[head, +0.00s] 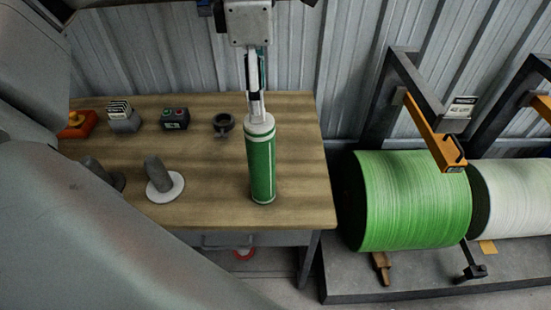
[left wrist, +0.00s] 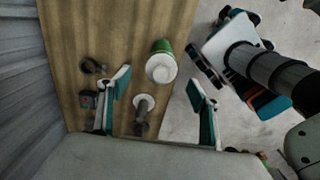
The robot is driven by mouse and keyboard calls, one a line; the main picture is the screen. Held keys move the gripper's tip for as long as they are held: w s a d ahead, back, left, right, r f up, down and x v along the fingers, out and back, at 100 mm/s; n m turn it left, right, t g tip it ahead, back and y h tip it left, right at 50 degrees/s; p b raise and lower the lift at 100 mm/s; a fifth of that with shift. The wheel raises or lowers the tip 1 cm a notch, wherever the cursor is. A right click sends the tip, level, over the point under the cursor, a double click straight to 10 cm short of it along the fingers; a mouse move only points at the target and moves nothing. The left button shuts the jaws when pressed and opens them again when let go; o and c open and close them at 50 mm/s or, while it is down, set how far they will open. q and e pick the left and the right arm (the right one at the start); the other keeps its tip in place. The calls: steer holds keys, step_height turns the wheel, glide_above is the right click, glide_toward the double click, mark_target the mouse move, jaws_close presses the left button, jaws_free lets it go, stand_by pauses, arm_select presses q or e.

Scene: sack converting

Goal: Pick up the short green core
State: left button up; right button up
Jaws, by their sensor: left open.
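The green core (head: 262,165) is a green cylinder with white end bands, standing upright near the right end of the wooden table. In the left wrist view its pale round top (left wrist: 161,68) shows, with some green side behind it. My left gripper (head: 256,108) points down over the core's top in the head view, its fingers lined up one behind the other. In the left wrist view the open gripper (left wrist: 158,84) has teal-edged fingers set apart on either side of the core's top. I cannot tell whether the fingertips touch it.
On the table (head: 215,210) are a dark ring (head: 223,123), a button box (head: 174,118), a grey peg on a white disc (head: 163,188) and an orange box (head: 77,124). A large green roll (head: 410,200) stands right. A corrugated wall (head: 180,50) is behind.

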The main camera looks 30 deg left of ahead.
mark_target(257, 125)
arm_select(q)
steer(key=f+b, duration=0.1)
steer(key=f, duration=0.1)
steer(key=f+b, duration=0.1)
steer(key=s+f+b, duration=0.1)
steer(key=f, duration=0.1)
steer(key=shift+f, duration=0.3)
steer(key=shift+w+f+b, duration=0.25)
steer(key=shift+f+b, duration=0.1)
steer(key=shift+w+f, duration=0.1)
steer(key=shift+f, duration=0.15)
steer(key=shift+s+f, duration=0.2)
steer(key=shift+f, duration=0.5)
steer(key=shift+w+f, duration=0.15)
steer(key=shift+f, duration=0.45)
steer(key=f, duration=0.4)
steer(key=shift+w+f+b, duration=0.2)
steer(key=shift+f+b, duration=0.1)
steer(key=shift+b, duration=0.1)
arm_select(e)
steer(key=f, duration=0.1)
steer(key=s+f, duration=0.1)
steer(key=f, duration=0.1)
steer(key=a+f, duration=0.1)
steer(key=f, duration=0.1)
steer(key=shift+s, duration=0.35)
arm_select(q)
jaws_close()
